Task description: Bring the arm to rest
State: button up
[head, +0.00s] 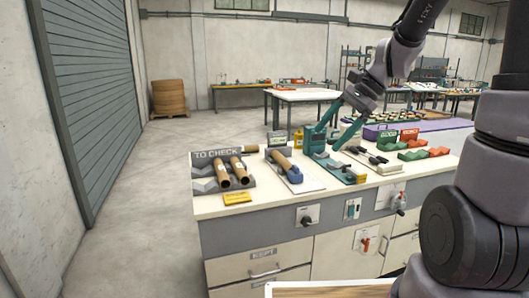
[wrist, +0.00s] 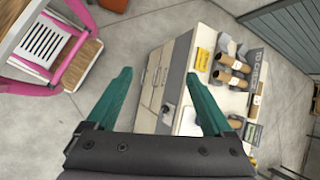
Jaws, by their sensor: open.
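My gripper (head: 323,140) has teal fingers and shows in the head view above the workbench, at the end of my arm, which reaches down from the top right. In the wrist view my gripper (wrist: 158,73) has its two fingers wide apart, with nothing held between them. Beyond the fingers the wrist view shows the pale drawer fronts and the floor. In the head view the fingers overlap the tools on the bench, so I cannot tell their exact clearance.
A pink-framed stand (wrist: 75,62) shows in the wrist view. Floor (head: 135,215) left of the bench is clear.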

jog(key=s+d+r+n+t+h, duration=0.5)
jog(key=s+d+r+n+t, duration=0.1)
jog(key=s+r, duration=0.4)
jog(key=shift+s+d+r+n, duration=0.2)
jog(key=shift+s+d+n, duration=0.5)
jog(key=shift+s+d, duration=0.15)
